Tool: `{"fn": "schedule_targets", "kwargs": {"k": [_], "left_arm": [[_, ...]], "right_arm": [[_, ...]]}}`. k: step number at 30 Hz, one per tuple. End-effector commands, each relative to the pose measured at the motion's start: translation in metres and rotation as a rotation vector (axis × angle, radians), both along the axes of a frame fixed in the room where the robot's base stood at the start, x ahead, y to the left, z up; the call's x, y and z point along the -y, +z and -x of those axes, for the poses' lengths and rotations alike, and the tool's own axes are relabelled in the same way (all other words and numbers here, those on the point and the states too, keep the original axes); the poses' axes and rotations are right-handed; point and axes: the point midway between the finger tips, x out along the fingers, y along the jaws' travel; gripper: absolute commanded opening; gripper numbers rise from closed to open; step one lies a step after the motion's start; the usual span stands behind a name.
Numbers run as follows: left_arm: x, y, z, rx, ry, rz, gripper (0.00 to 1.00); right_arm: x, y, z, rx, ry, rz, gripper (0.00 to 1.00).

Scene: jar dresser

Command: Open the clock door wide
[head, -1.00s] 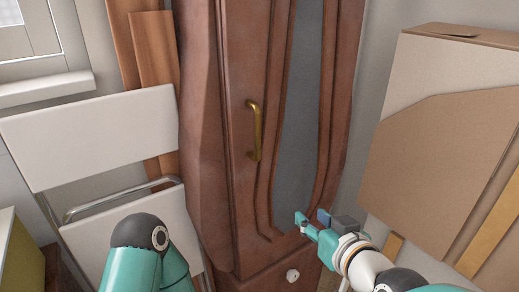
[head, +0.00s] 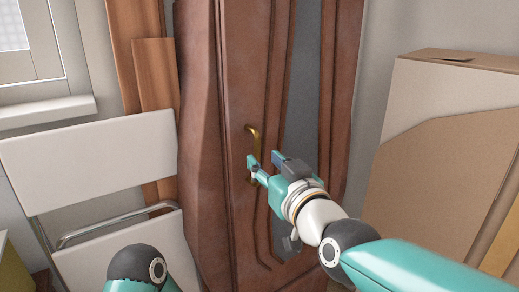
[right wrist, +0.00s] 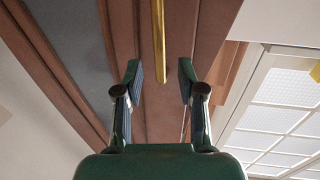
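The clock is a tall reddish-brown wooden case, and its door (head: 237,75) looks shut, with a long grey panel (head: 302,105). A brass bar handle (head: 252,133) is on the left part of the door; my right gripper covers its lower part in the head view. In the right wrist view the handle (right wrist: 159,40) lies beyond the fingertips, between their lines. My right gripper (head: 264,162) is open and empty, in front of the handle and seemingly apart from it. My left gripper is out of view; only a left arm joint shows at the bottom.
A white folding chair (head: 95,150) stands left of the clock, with wooden planks (head: 155,85) behind it. Large cardboard sheets (head: 440,150) lean at the right. A window (head: 30,45) is at the far left.

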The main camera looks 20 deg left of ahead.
Motion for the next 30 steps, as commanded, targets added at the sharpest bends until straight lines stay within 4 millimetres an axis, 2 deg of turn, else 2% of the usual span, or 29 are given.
{"fn": "schedule_targets", "kwargs": {"k": [3, 9, 20, 21, 28, 30], "left_arm": [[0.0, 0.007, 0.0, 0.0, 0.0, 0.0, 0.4], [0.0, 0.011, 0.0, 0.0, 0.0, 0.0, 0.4], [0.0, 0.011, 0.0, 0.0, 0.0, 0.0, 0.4], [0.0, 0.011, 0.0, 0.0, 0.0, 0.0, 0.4], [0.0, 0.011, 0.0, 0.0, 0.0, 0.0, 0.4], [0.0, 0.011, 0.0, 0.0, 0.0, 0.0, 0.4]], "right_arm": [[-0.015, 0.0, -0.017, -0.002, 0.0, 0.001, 0.39], [-0.029, 0.001, -0.033, 0.0, 0.0, 0.0, 0.39], [-0.032, 0.0, -0.037, 0.0, -0.001, 0.0, 0.39], [-0.032, 0.0, -0.037, 0.0, -0.001, 0.0, 0.38], [-0.031, 0.0, -0.037, 0.0, -0.001, 0.0, 0.0], [-0.031, 0.0, -0.037, 0.0, -0.001, 0.0, 0.0]]}}
